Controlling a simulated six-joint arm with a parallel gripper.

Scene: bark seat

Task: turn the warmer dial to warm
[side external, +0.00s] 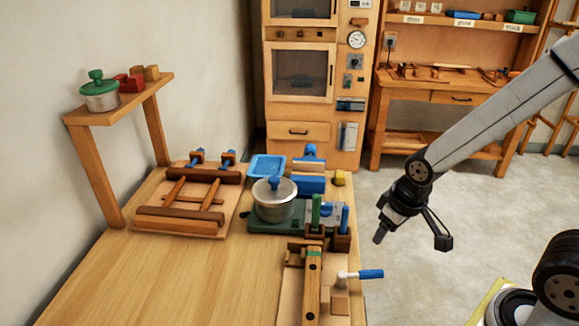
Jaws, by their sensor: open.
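A steel pot (274,204) with a blue lid knob stands on a dark green base (262,227) on the wooden bench, which looks like the warmer. I cannot make out the dial or its marks; small blue and grey parts at the base's right side are partly hidden behind upright green and blue handles. My gripper (411,239) is open and empty. It hangs to the right of the bench, apart from the base and everything on it, with its fingers pointing down.
A wooden rack with a green handle (316,211) and a blue handle (345,218) stands in front of the base. A blue-handled lever (371,274) sticks out over the bench's right edge. A blue tray (266,167) and yellow block (338,178) lie behind. The bench's front left is clear.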

